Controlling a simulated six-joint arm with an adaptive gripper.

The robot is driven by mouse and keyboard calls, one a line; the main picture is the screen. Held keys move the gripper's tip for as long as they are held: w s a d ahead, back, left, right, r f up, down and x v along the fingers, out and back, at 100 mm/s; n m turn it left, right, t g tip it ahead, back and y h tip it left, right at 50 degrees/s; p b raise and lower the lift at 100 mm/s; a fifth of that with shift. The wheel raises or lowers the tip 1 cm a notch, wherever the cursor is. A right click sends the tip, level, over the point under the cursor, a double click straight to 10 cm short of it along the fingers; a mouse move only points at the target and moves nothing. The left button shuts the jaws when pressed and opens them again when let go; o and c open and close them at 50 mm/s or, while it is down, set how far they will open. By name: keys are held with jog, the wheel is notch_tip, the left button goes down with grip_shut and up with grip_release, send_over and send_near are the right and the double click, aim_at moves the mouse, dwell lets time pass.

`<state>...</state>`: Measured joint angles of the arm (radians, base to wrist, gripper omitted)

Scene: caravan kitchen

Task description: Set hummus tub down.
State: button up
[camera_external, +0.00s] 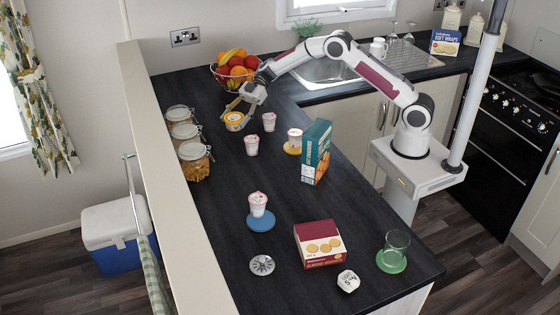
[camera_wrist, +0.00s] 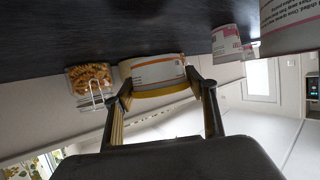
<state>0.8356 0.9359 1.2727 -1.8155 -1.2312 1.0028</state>
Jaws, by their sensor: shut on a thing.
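The hummus tub (camera_external: 234,121) is a short round tub with a yellow and white label. It is at the far end of the dark counter, between the glass jars and the fruit bowl. My gripper (camera_external: 237,108) is shut on it, with a finger on each side. In the wrist view the tub (camera_wrist: 153,72) sits between the fingertips of my gripper (camera_wrist: 160,92). It appears at or very close to the counter surface; I cannot tell whether it touches.
Several glass jars (camera_external: 194,160) line the left edge. A fruit bowl (camera_external: 235,73) stands behind. White pots (camera_external: 252,145) and a teal box (camera_external: 316,151) stand nearer. A blue coaster (camera_external: 261,222), biscuit box (camera_external: 319,244) and glass (camera_external: 394,246) are toward the front. The counter between is partly clear.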

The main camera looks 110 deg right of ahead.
aim_at(236, 125)
jog(key=shift+f, duration=1.8)
jog(key=shift+f, duration=0.15)
jog(key=o, duration=1.2)
jog(key=shift+r, duration=0.2)
jog(key=v, duration=1.2)
jog(key=shift+f, duration=0.1)
